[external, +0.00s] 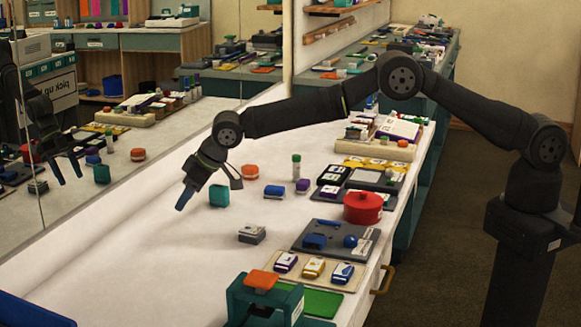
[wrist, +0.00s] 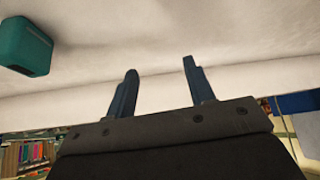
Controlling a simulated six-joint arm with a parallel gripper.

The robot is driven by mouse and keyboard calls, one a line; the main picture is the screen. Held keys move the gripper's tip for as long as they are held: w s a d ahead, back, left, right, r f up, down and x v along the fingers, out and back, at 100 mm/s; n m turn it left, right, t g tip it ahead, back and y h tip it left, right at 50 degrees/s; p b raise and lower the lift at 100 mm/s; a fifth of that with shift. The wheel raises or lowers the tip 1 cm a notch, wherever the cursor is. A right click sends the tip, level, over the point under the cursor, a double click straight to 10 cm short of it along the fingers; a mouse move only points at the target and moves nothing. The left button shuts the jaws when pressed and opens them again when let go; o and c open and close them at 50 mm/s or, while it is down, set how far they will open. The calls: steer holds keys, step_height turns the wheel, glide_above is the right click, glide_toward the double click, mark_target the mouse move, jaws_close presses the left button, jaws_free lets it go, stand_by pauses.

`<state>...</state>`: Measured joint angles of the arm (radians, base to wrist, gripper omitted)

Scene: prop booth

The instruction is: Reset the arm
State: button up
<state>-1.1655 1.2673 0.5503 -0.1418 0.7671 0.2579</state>
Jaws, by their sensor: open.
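My gripper (external: 208,188) hangs over the white table at the left of the external view, with its fingers pointing down and apart. In the wrist view its two dark blue fingers (wrist: 158,92) stand apart with nothing between them. A teal block also shows at the upper left of the wrist view (wrist: 26,47), clear of the fingers. My arm reaches across from the right, its elbow raised.
An orange item (external: 250,171), a green-capped tube (external: 296,167), a blue item (external: 274,191) and a grey block (external: 252,233) stand nearby. A red pot (external: 363,207) and trays line the right edge. A mirror (external: 120,100) borders the left.

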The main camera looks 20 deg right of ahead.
steer(key=shift+s+a+f, duration=0.4)
steer(key=shift+a+f, duration=0.05)
steer(key=shift+a, duration=0.15)
